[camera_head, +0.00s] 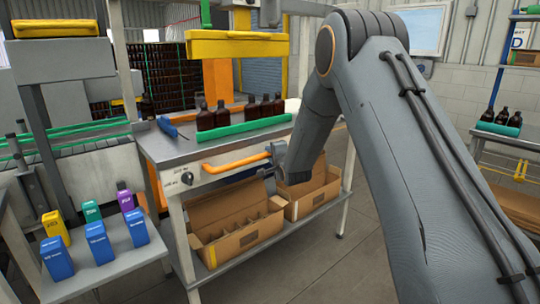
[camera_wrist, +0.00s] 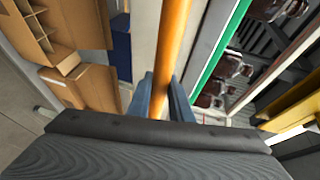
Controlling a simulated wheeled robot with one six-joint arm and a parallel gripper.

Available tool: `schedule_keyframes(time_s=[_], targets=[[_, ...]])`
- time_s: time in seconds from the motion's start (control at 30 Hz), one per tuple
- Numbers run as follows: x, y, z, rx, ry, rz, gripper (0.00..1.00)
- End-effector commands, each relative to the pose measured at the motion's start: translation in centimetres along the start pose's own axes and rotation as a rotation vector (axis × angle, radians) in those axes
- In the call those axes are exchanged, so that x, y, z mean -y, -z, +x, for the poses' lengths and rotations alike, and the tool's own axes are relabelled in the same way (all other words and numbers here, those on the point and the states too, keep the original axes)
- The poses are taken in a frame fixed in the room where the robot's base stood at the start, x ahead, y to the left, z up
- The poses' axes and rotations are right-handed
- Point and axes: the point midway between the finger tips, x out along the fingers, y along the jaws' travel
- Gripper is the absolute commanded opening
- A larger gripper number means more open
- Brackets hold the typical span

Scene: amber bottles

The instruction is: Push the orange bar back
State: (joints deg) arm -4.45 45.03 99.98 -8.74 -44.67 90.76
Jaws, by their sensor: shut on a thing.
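The orange bar (camera_head: 236,159) runs along the front edge of the metal workbench, with its left end bent toward the bench front. It also crosses the top middle of the wrist view (camera_wrist: 173,45). My gripper (camera_head: 277,152) is at the bar's right end in the head view. In the wrist view its two blue-grey fingers (camera_wrist: 163,103) are on either side of the bar, shut on it. The bar's right end is partly hidden by my gripper and arm.
Amber bottles (camera_head: 205,119) stand on the bench behind a green strip (camera_head: 243,128). A yellow press-like part (camera_head: 236,45) hangs above. Open cardboard boxes (camera_head: 240,241) sit on the shelf below the bar. Small coloured boxes (camera_head: 97,243) stand at left.

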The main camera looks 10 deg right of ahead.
Motion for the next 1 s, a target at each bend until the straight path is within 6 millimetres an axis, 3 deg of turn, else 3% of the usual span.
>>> schedule_keyframes(time_s=[0.03,0.13,0.47,1.0], targets=[[0.5,-0.1,0.2,0.001,0.009,-0.001,0.22],[0.5,-0.1,0.2,0.001,0.009,-0.001,0.37],[0.3,-0.2,-0.1,0.003,0.005,-0.001,0.37],[0.3,0.0,-7.1,0.001,0.006,-0.001,0.37]])
